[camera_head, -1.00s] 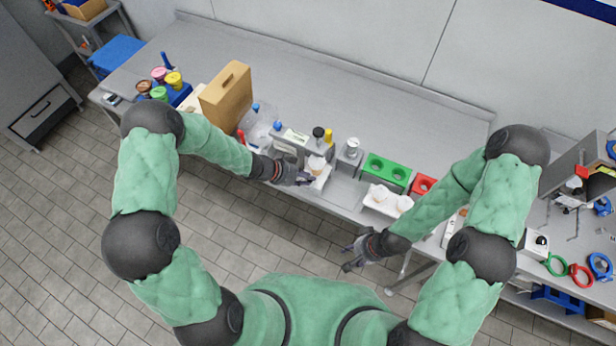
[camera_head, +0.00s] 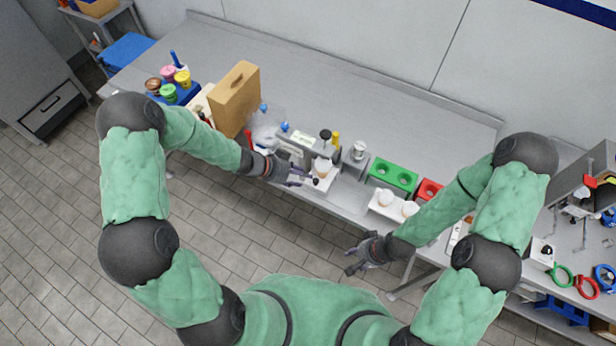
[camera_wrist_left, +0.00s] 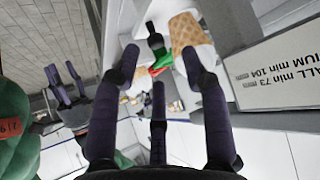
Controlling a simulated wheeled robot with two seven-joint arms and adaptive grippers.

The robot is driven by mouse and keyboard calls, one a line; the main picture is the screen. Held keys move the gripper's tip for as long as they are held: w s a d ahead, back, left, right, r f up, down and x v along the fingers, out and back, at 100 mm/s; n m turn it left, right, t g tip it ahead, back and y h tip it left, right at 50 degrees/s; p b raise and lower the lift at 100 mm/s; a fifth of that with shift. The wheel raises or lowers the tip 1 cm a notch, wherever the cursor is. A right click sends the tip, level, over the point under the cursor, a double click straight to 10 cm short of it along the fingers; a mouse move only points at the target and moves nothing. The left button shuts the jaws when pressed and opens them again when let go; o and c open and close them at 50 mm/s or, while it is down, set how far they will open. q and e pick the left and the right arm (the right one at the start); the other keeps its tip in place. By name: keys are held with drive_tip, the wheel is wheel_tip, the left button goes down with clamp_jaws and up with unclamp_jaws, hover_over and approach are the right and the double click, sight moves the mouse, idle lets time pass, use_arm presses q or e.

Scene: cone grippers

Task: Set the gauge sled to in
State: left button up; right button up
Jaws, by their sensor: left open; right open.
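The gauge (camera_head: 305,142) is a grey stand with a label plate on the bench. Its pale sled (camera_head: 327,178) sits at the right front and carries a tan waffle cone (camera_head: 322,167). The sled has a dark knob (camera_head: 315,182) at its front. In the left wrist view the black knob (camera_wrist_left: 154,40) stands by green and red marks, beside the cone (camera_wrist_left: 187,40). My left gripper (camera_head: 300,178) is open and empty just left of the knob; in the wrist view its fingers (camera_wrist_left: 160,62) point toward the knob, apparently apart from it. My right gripper (camera_head: 355,262) is open and empty before the bench.
A white tray with cups (camera_head: 385,207), a green holder (camera_head: 393,176) and a red holder (camera_head: 429,190) stand right of the gauge. A tan box (camera_head: 236,98) and coloured-lid jars (camera_head: 172,84) stand left. The back of the bench (camera_head: 370,100) is clear.

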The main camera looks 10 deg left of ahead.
use_arm(q)
drive_tip(key=v, duration=0.6)
drive_tip(key=shift+a+r, duration=0.25)
drive_tip(key=shift+r, duration=0.05)
drive_tip(key=shift+s, duration=0.1)
drive_tip(key=s+d+f+n+y+b, duration=0.1)
drive_tip(key=s+d+f+n+b, duration=0.25)
drive_tip(key=f, duration=0.55)
drive_tip(key=s+d+f+n+g+y+b, duration=0.1)
drive_tip(key=s+f+n+b, duration=0.1)
drive_tip(key=f+n+b, duration=0.5)
drive_tip(key=s+d+f+n+y+b, duration=0.1)
drive_tip(key=s+d+f+b, duration=0.2)
drive_tip(key=f, duration=0.9)
drive_tip(key=s+f+n+g+y+b, duration=0.1)
drive_tip(key=s+f+n+g+b, duration=0.1)
drive_tip(key=s+f+b, duration=0.3)
drive_tip(key=s+f+n, duration=0.1)
drive_tip(key=s+f, duration=0.1)
drive_tip(key=s, duration=0.2)
drive_tip(key=shift+a+g, duration=0.3)
